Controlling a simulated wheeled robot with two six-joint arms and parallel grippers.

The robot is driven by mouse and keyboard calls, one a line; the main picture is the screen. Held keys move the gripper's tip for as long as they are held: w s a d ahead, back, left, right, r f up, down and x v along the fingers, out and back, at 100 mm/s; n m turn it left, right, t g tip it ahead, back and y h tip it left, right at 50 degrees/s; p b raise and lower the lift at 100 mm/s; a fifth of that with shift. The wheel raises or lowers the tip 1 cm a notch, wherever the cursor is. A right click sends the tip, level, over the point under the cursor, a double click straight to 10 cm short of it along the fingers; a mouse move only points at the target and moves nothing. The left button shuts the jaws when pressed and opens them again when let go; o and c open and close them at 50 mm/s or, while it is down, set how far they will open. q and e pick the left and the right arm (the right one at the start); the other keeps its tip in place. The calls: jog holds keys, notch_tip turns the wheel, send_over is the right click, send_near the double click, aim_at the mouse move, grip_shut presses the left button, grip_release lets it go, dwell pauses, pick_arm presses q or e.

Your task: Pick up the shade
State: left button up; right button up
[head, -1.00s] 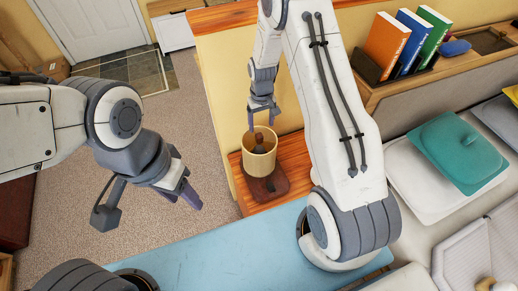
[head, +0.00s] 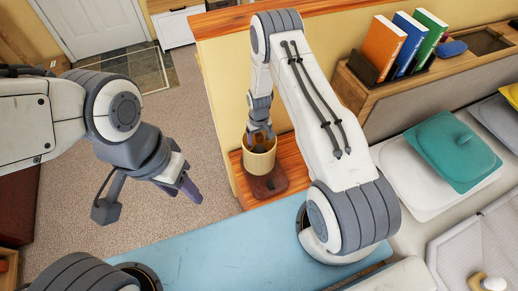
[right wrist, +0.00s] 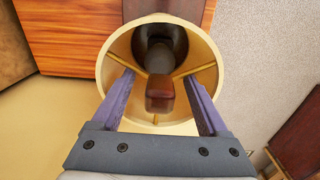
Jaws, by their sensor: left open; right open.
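The shade (head: 261,166) is a cream open-topped cylinder around a lamp with a dark wooden base (head: 272,185), on a small wooden surface. In the right wrist view the shade (right wrist: 103,70) is seen from above, with thin spokes and a brown wooden block (right wrist: 160,93) at its middle. My right gripper (head: 261,134) is at the shade's top, pointing down. In the wrist view its open fingers (right wrist: 160,80) reach across the near rim into the opening, one on each side of the block. Contact cannot be told. My left gripper (head: 182,188) is open and empty, away to the left.
The wooden surface (head: 299,158) adjoins a yellow partition (head: 227,90). A blue surface (head: 215,262) lies in front. Upright books (head: 387,50) stand on a shelf at right, above cushions (head: 453,150). Carpet (head: 150,220) is clear at left.

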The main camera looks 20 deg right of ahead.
grip_shut()
dwell(1.4)
